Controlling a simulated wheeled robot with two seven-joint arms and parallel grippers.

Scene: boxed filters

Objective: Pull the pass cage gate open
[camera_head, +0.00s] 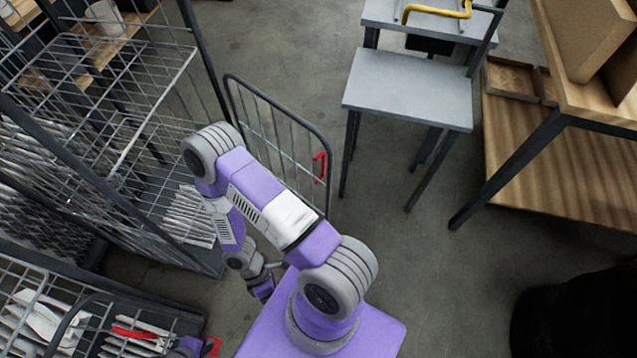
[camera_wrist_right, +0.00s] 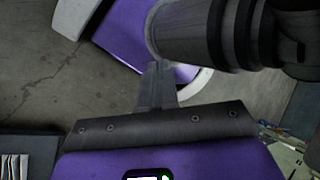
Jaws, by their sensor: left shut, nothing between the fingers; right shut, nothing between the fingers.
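A wire gate (camera_head: 282,135) with a dark frame and a red handle (camera_head: 320,165) stands out to the right of the upper wire cage (camera_head: 125,95). My bent right arm hides its lower part. A lower wire cage (camera_head: 30,268) stands at bottom left, with a second red handle (camera_head: 213,346) by its right end. I cannot tell which cage is the pass cage. My left gripper (camera_head: 198,347) is small at the bottom edge, shut and empty, close to this lower handle; contact is unclear.
Both cages hold flat pale parcels (camera_head: 190,215). A grey table (camera_head: 408,85) stands right of the gate, with a wooden bench (camera_head: 560,165) farther right. A dark round object (camera_head: 575,315) is at bottom right. Floor is clear between the gate and the table.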

